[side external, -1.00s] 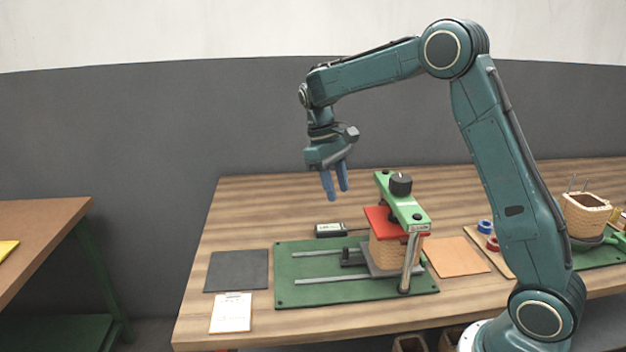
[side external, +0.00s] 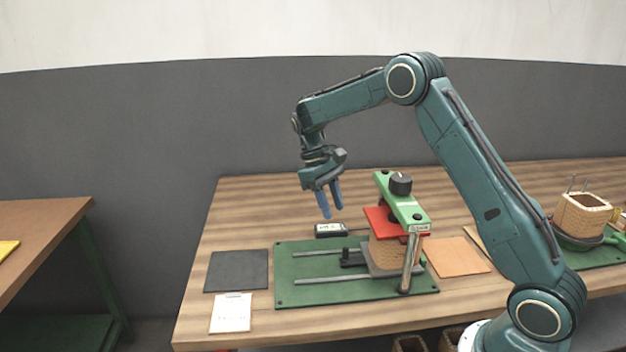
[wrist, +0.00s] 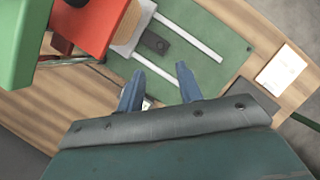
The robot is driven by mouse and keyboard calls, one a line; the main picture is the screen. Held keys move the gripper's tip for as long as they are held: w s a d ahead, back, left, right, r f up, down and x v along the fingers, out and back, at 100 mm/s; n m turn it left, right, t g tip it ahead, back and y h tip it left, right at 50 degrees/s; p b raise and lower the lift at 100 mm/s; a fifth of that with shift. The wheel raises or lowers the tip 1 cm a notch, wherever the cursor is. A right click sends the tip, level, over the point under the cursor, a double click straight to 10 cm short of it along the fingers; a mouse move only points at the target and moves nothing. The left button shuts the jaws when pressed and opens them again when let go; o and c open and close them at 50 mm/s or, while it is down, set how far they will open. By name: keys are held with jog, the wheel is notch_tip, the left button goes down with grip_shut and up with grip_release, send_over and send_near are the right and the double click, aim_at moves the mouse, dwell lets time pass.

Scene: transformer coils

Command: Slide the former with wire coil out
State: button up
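The former with wire coil (side external: 386,252) is a tan wound block on a grey sliding plate (side external: 376,272) on the green base board (side external: 310,294). A red plate (side external: 378,221) lies on top of it, under a green clamp bar (side external: 402,205) with a black knob (side external: 400,184). My gripper (side external: 332,212) is open and empty, in the air to the left of the clamp and above the table. Its two blue fingers are apart in the wrist view (wrist: 160,85).
Two pale rails (side external: 345,280) run along the board, with a black block (side external: 352,257) between them. A metal post (side external: 410,265) stands at the clamp's front. A small meter (side external: 330,230), dark mat (side external: 236,271) and clipboard (side external: 231,313) lie nearby. Another coil (side external: 582,215) stands at right.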

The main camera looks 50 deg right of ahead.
aim_at(345, 247)
jog(key=x, duration=1.2)
jog(key=shift+s+f, duration=0.1)
jog(key=shift+f, duration=0.2)
grip_shut()
